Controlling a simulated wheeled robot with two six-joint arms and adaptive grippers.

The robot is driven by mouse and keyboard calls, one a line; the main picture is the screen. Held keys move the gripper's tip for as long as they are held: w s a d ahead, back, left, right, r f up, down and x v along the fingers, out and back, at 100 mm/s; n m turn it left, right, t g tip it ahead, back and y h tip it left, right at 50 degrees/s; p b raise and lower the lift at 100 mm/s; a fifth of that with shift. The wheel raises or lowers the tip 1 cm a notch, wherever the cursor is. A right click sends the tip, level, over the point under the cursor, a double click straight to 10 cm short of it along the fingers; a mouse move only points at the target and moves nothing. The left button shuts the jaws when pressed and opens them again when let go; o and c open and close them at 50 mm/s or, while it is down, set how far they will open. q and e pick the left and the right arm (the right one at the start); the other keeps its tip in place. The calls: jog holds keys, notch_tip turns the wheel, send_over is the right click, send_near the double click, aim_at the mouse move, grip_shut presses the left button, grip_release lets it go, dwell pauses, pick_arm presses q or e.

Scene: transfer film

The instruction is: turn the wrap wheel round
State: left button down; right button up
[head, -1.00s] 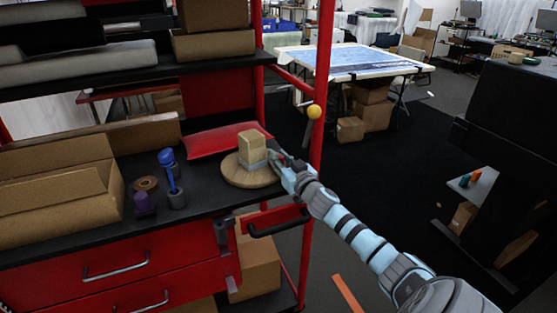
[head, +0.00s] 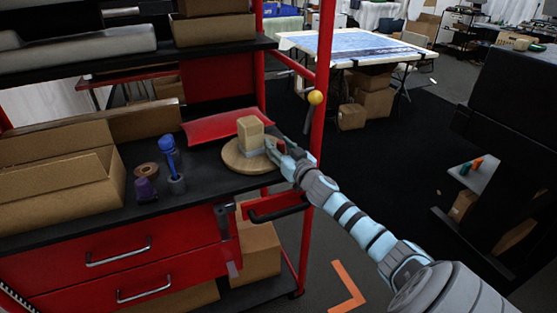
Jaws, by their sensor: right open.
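The wrap wheel (head: 236,161) is a round, light wooden disc lying flat on the black worktop of the red cart. A small tan block-shaped box (head: 250,131) stands upright on it, with a grey band around its lower part. My right gripper (head: 272,148) reaches in from the right, at the right edge of the wheel and close beside the box. Its jaws are open; I cannot tell whether a finger touches the box or the wheel. My left gripper is not in view.
Left of the wheel stand a blue-handled tool in a holder (head: 171,165), a purple object (head: 146,190) and a brown tape roll (head: 147,170). An open cardboard box (head: 60,190) fills the left. A red packet (head: 218,126) lies behind. A red post (head: 322,80) rises behind my right arm.

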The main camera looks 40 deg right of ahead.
aim_at(264, 167)
jog(key=a+p, duration=0.1)
jog(key=s+a+r+p, duration=0.1)
jog(key=a+p, duration=0.1)
jog(key=s+a+p, duration=0.1)
jog(key=a, duration=0.1)
jog(key=shift+s+a+r+p, duration=0.1)
jog(key=shift+s+r+p, duration=0.05)
jog(key=shift+s+p, duration=0.15)
jog(key=m+h, duration=0.1)
jog(key=a+m+g+h, duration=0.1)
jog(key=h, duration=0.1)
jog(key=a+f+m+h, duration=0.1)
jog(key=shift+w+a+g, duration=0.15)
jog(key=shift+a+g, duration=0.1)
jog(key=shift+g, duration=0.15)
jog(key=f+v, duration=0.2)
jog(key=v, duration=1.2)
notch_tip(264, 167, down, 20)
jog(key=s+a+n+g+y, duration=0.2)
jog(key=n+g+y, duration=0.1)
jog(key=g, duration=0.1)
jog(key=shift+s+n+y+b, duration=0.2)
jog(key=shift+n+y+b, duration=0.1)
jog(key=shift+n, duration=0.1)
